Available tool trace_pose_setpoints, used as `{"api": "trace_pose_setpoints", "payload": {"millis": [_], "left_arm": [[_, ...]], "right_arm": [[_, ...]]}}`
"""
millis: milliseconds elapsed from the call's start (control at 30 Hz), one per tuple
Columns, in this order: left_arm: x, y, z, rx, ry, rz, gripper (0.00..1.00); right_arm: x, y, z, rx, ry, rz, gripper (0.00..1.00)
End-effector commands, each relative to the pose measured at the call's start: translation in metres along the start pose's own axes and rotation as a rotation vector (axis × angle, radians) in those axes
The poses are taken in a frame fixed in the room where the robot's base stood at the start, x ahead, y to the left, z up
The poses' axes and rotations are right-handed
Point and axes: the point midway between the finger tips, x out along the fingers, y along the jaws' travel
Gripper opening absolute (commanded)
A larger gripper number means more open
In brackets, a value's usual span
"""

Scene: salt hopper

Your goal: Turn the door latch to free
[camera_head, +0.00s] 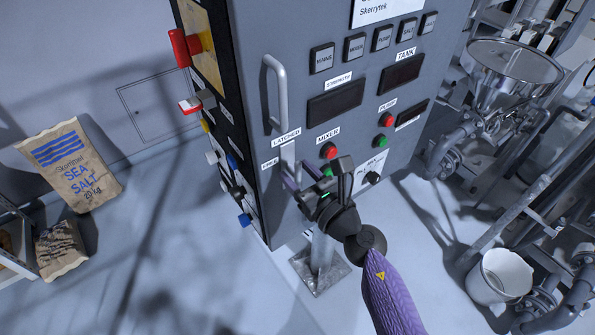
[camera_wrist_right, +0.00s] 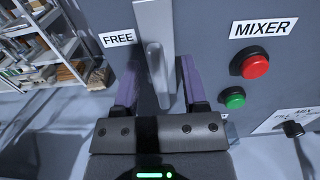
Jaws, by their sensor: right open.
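The door latch (camera_wrist_right: 158,75) is a grey upright lever on the front of the grey cabinet; it also shows in the head view (camera_head: 288,157). A LATCHED label (camera_head: 286,137) is above it and a FREE label (camera_wrist_right: 117,39) is to its left. My right gripper (camera_head: 299,177) is at the latch. In the right wrist view its two purple fingers (camera_wrist_right: 160,72) stand apart, one on each side of the lever. Whether either finger touches the lever is not clear. My left gripper is not in view.
A red button (camera_wrist_right: 255,66) and a green button (camera_wrist_right: 232,98) sit just right of the gripper under the MIXER label. A vertical door handle (camera_head: 277,92) is above the latch.

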Motion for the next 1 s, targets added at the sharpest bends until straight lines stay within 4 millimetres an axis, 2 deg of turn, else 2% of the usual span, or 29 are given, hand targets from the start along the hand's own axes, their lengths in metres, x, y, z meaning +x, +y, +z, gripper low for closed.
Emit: {"api": "trace_pose_setpoints", "payload": {"millis": [300, 500, 567, 1000], "left_arm": [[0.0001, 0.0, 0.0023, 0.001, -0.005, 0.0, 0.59], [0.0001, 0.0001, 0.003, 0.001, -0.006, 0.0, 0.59], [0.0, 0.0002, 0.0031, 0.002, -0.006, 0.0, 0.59], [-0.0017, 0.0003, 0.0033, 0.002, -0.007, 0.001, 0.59]], "right_arm": [[0.004, 0.0, -0.0003, 0.001, 0.001, 0.0, 0.53], [0.0038, -0.0001, -0.0003, 0.002, 0.001, -0.001, 0.11], [0.0037, -0.0001, -0.0003, 0.002, 0.001, -0.001, 0.0], [0.0036, -0.0004, 0.0002, 0.033, 0.002, -0.001, 0.0]]}}
